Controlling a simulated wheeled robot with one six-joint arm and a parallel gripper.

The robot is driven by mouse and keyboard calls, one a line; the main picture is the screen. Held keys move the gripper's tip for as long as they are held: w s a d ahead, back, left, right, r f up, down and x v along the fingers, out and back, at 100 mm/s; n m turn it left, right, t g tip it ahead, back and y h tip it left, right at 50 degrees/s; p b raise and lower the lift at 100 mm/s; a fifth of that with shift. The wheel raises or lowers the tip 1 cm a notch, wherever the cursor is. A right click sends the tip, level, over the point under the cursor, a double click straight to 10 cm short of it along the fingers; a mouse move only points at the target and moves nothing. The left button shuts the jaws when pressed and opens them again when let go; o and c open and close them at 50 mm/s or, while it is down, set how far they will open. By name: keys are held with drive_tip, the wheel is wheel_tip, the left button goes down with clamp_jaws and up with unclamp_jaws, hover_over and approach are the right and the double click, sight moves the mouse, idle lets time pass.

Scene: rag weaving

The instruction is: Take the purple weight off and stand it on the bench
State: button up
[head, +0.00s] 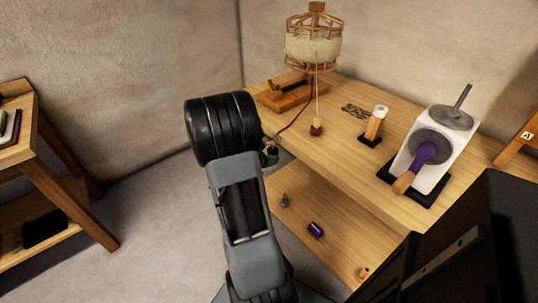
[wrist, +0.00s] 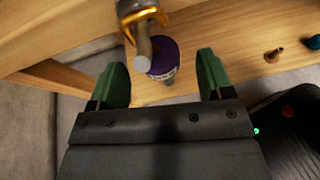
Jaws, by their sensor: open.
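A purple weight (wrist: 162,60) with a pale label shows in the wrist view, between and beyond my fingertips. A grey rod with a pale end (wrist: 143,50) and a gold-orange band (wrist: 138,12) partly cover it; I cannot tell how it is attached. My gripper (wrist: 163,77) is open, its green fingers on either side of the weight, with no contact visible. In the head view my gripper (head: 270,153) is at the left edge of the bench (head: 345,160), mostly behind my arm. A purple cylinder (head: 316,229) lies on the lower shelf there; I cannot tell if it is the same piece.
The bench top holds a wooden swift (head: 314,45), a small wooden weight (head: 316,127), a wooden post (head: 375,125) and a white winder (head: 432,150). Small pieces, including a brown one (wrist: 273,55), lie on the lower shelf (head: 295,212). The front bench top is clear.

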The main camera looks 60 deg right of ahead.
drive_tip(key=shift+s+d+f, duration=0.25)
drive_tip(key=shift+d+f, duration=0.05)
drive_tip(key=shift+d, duration=0.3)
drive_tip(key=shift+c, duration=0.4)
drive_tip(key=c, duration=1.1)
drive_tip(key=shift+r+p, duration=0.5)
drive_tip(key=shift+r, duration=0.2)
drive_tip(key=shift+c, duration=0.2)
drive_tip(key=shift+w+a, duration=0.2)
drive_tip(key=shift+a, duration=0.3)
drive_tip(key=shift+w+a, duration=0.3)
drive_tip(key=shift+a, duration=0.65)
drive_tip(key=shift+a, duration=0.1)
drive_tip(key=shift+w+a+p, duration=0.25)
drive_tip(key=shift+w+a, duration=0.05)
drive_tip(key=shift+a, duration=0.5)
drive_tip(key=shift+w+a+p, duration=0.2)
drive_tip(key=shift+w+a, duration=0.05)
drive_tip(key=shift+a, duration=0.5)
